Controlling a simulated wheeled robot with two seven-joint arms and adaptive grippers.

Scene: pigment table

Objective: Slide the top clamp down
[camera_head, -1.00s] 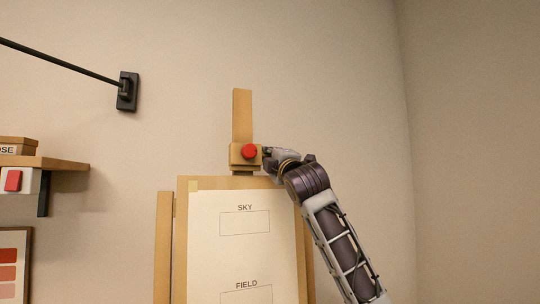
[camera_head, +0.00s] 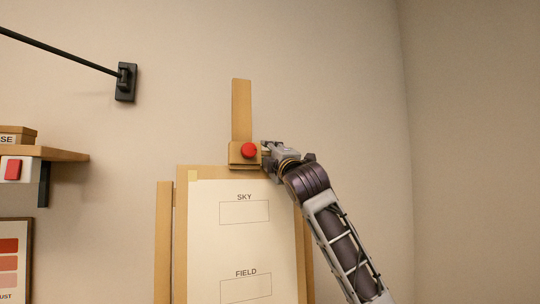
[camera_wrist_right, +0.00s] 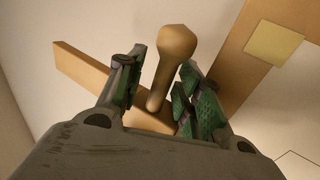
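The top clamp (camera_head: 243,153) is a wooden block with a red knob (camera_head: 249,150) on its front. It sits low on the easel's upright mast (camera_head: 242,108), at the board's top edge. My right gripper (camera_head: 267,150) is at the clamp's right side. In the right wrist view its green-padded fingers (camera_wrist_right: 164,85) are drawn in on either side of a round-headed wooden peg (camera_wrist_right: 177,45). My left gripper is not in view.
The easel board (camera_head: 182,230) carries a sheet (camera_head: 240,240) marked SKY and FIELD. A shelf (camera_head: 60,154) with a red switch (camera_head: 13,170) is at the left. A dark rod ends at a wall bracket (camera_head: 125,82). The wall right of the mast is bare.

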